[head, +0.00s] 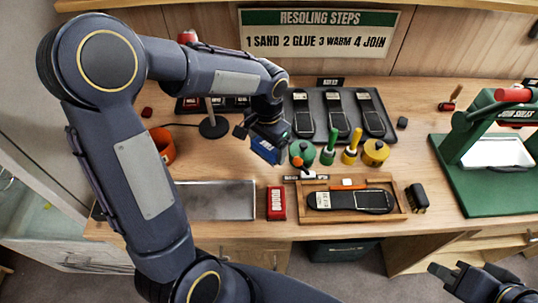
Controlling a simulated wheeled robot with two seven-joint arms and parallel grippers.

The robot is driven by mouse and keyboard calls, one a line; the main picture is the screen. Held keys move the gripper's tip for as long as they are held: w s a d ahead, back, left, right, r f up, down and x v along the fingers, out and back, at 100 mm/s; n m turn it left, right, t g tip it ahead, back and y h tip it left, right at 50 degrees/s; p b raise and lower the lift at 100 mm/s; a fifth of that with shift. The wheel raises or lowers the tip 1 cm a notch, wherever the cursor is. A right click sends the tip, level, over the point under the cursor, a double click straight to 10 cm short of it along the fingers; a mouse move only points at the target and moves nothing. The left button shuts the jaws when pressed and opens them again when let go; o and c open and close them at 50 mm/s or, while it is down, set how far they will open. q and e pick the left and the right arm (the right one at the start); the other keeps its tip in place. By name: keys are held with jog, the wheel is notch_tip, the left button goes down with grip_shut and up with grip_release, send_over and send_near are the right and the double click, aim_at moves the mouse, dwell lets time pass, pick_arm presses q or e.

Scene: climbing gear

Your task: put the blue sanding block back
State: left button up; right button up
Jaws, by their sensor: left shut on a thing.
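The blue sanding block (266,150) is held in my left gripper (262,136), which is shut on it above the bench, left of the green pot. The gripper and wrist cover part of the block. My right gripper (446,273) is at the bottom right, in front of the bench and away from the block; its finger gap is not clear. A dark holder with red-labelled pieces (190,105) stands at the back left, partly hidden by my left arm.
Green and yellow pots (375,152) stand close right of the block. A metal tray (222,200), a red block (276,203) and a wooden tray with a sole (398,207) lie in front. An orange cup (163,146) is left; a green press (470,140) is right.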

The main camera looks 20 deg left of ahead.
aim_at(269, 146)
pick_arm(q)
jog(key=w+f, duration=0.1)
jog(key=f, duration=0.1)
jog(key=w+a+f+b, duration=0.1)
jog(key=w+f, duration=0.1)
jog(key=shift+f+b, duration=0.15)
jog(key=shift+b, duration=0.15)
jog(key=f+b, duration=0.1)
jog(key=f, duration=0.1)
jog(key=f+b, duration=0.1)
jog(key=shift+w+a+f+b, duration=0.1)
jog(key=shift+w+f+b, duration=0.15)
jog(key=shift+b, duration=0.05)
jog(key=shift+r, duration=0.15)
jog(key=o, duration=0.9)
jog(key=shift+f, duration=0.2)
jog(key=shift+s, duration=0.1)
pick_arm(e)
notch_tip(269, 146, down, 5)
jog(key=shift+f, duration=0.15)
pick_arm(q)
jog(key=shift+r, duration=0.15)
